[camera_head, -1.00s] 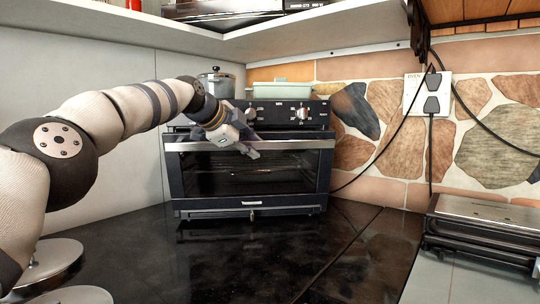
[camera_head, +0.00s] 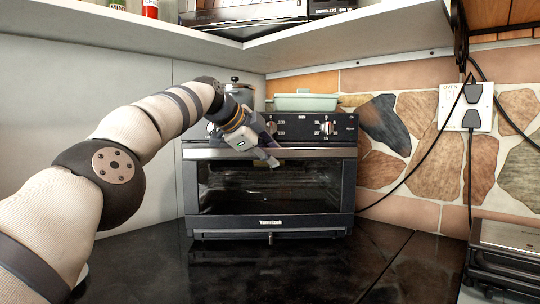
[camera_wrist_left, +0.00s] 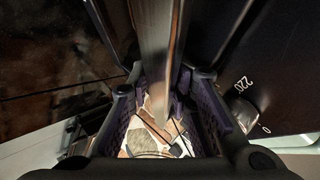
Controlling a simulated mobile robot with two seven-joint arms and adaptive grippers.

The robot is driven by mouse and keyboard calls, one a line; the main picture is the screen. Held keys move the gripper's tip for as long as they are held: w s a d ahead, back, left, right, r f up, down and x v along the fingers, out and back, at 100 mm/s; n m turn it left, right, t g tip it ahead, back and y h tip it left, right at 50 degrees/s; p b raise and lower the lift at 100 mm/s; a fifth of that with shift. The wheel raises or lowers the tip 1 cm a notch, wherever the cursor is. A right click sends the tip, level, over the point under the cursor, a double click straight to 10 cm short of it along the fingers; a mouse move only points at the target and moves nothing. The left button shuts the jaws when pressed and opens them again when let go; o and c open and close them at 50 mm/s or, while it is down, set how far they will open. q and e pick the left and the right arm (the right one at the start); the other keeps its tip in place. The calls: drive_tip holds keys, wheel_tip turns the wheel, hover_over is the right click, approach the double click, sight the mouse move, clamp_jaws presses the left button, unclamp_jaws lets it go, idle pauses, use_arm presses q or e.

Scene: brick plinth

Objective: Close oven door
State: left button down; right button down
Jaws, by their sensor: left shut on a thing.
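The black oven (camera_head: 270,228) stands on the dark counter, its glass door (camera_head: 315,185) upright at the front. A silver handle bar (camera_head: 320,153) runs along the door's top edge. My left gripper (camera_head: 268,152) reaches in from the left and is shut on the handle, left of its middle. In the left wrist view the handle bar (camera_wrist_left: 155,40) runs between the two dark fingers (camera_wrist_left: 160,118). The control panel with a knob (camera_wrist_left: 243,112) is to the right there. I cannot tell whether a small gap is left behind the door. My right gripper is out of view.
A metal pot (camera_head: 240,92) stands behind my wrist and a pale green dish (camera_head: 302,102) sits on top of the oven. A shelf (camera_head: 340,33) hangs above. A metal appliance (camera_head: 505,250) is at the right. Cords hang from a wall socket (camera_head: 466,108). The counter before the oven is clear.

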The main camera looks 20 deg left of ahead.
use_arm(q)
drive_tip(key=c, duration=2)
unclamp_jaws()
drive_tip(key=shift+r, duration=0.15)
drive_tip(key=shift+r, duration=0.1)
drive_tip(key=shift+s+a+r, duration=0.1)
drive_tip(key=shift+s+r, duration=0.1)
drive_tip(key=v, duration=1.1)
drive_tip(key=shift+s+f, duration=0.2)
drive_tip(key=shift+s, duration=0.1)
